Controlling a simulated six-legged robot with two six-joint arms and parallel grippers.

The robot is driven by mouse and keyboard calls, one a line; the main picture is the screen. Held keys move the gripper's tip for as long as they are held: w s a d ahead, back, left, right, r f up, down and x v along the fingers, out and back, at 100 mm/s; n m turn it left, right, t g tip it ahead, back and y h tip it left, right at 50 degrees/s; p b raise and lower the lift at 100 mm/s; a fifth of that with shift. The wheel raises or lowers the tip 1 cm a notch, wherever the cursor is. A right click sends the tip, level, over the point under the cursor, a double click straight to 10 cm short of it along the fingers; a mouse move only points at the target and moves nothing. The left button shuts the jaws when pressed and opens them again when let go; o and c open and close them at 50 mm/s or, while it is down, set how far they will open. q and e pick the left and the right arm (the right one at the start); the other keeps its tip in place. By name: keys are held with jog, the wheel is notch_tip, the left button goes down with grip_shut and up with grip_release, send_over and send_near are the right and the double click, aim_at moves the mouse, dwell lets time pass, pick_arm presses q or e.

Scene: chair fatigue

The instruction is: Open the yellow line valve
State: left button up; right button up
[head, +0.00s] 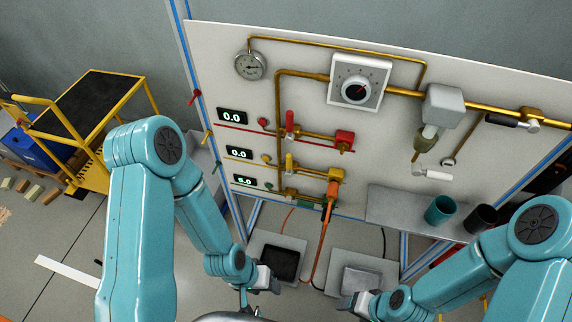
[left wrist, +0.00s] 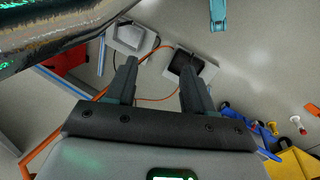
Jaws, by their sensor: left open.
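The yellow line valve has a yellow handle (head: 289,163) on the white panel, between the red handle (head: 290,121) above and the green-marked line below. The yellow handle stands roughly upright, across its brass pipe. A yellow block (head: 336,175) sits at the right end of that line. The middle display (head: 239,153) beside the yellow line reads 0.0. My left gripper (head: 261,284) is low in front of the panel, below and apart from the valve. In the left wrist view its fingers (left wrist: 160,82) are spread and empty. My right gripper (head: 352,303) is low to the right; its jaws are unclear.
An orange hose (head: 324,235) hangs from the panel to the floor. Two grey trays (head: 263,244) lie below. A grey shelf (head: 390,208) with a teal cup (head: 440,209) and a dark cup (head: 481,218) juts out at right. A yellow cart (head: 95,180) stands at left.

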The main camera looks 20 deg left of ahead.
pick_arm(q)
jog(key=shift+w+n, duration=0.1)
jog(key=shift+n, duration=0.4)
jog(key=c, duration=0.5)
jog(key=shift+w+n+t, duration=0.35)
jog(key=shift+n+t, duration=0.05)
jog(key=shift+n, duration=0.3)
grip_shut()
jog(key=w+r+n+t+h+b, duration=0.2)
jog(key=w+r+n+t+b, duration=0.25)
jog(key=w, duration=0.45)
jog(key=w+r+n+t+h+b, duration=0.35)
jog(key=w+r+t, duration=0.2)
jog(key=w, duration=0.25)
jog(key=a+r+m+t+b, duration=0.1)
jog(key=a+r+t+b, duration=0.2)
jog(key=a+b, duration=0.9)
notch_tip(320, 180, up, 4)
jog(key=shift+s+a+f+t, duration=0.1)
jog(key=shift+s+a+t, duration=0.25)
jog(key=shift+a, duration=0.75)
jog(key=shift+w+h, duration=0.15)
jog(key=shift+h, duration=0.1)
